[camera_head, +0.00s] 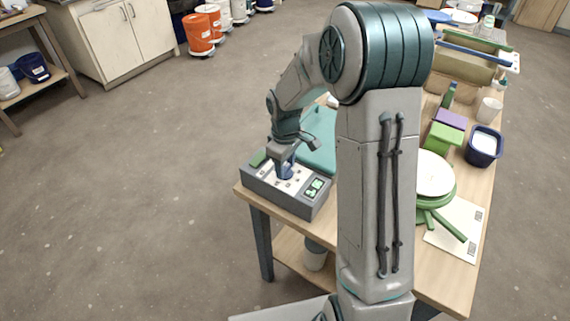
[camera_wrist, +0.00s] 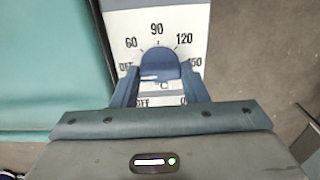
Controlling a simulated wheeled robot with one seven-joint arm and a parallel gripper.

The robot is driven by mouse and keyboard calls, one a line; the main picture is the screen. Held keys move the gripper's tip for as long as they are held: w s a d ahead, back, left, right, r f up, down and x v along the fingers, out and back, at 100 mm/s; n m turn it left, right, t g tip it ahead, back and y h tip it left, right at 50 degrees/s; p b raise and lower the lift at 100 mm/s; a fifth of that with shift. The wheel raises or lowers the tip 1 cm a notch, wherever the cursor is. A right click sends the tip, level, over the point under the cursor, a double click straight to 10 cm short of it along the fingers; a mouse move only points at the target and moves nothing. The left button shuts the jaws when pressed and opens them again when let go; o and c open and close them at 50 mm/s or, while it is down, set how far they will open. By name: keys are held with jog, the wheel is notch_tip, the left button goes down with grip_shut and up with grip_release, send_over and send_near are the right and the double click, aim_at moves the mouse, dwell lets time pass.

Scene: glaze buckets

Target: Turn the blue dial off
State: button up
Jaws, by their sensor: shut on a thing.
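The blue dial (camera_wrist: 160,64) sits on a white scale plate (camera_wrist: 182,22) marked 60, 90, 120, 150 and OFF in the wrist view. My gripper (camera_wrist: 161,76) is shut on the dial, with one finger at its left side and one at its right. In the head view my gripper (camera_head: 285,163) points down at the grey control box (camera_head: 262,188) on the near left corner of the table. A short white mark shows on the dial's near part, but I cannot tell which number it points to. The fingers and palm hide the near part of the plate.
The box has a small green-lit display (camera_head: 314,187). A teal board (camera_head: 318,153) lies just behind the box. A green round stand (camera_head: 435,180), a dark blue tub (camera_head: 484,146) and several blocks stand to the right. Open floor lies left of the table.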

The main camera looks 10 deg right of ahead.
aim_at(285, 167)
dwell(0.3)
jog(key=o, duration=1)
jog(key=shift+r, duration=0.1)
notch_tip(285, 167, up, 14)
jog(key=shift+f+b, duration=0.15)
jog(key=shift+b, duration=0.25)
jog(key=s+m+t, duration=0.1)
jog(key=s+m, duration=0.2)
jog(key=s, duration=0.4)
jog(key=s+d+m+t, duration=0.1)
jog(key=s+m, duration=0.2)
jog(key=s, duration=0.4)
jog(key=s+d+m+t, duration=0.1)
jog(key=s+m, duration=0.2)
jog(key=s, duration=0.5)
jog(key=shift+s+r, duration=0.1)
jog(key=shift+r, duration=0.3)
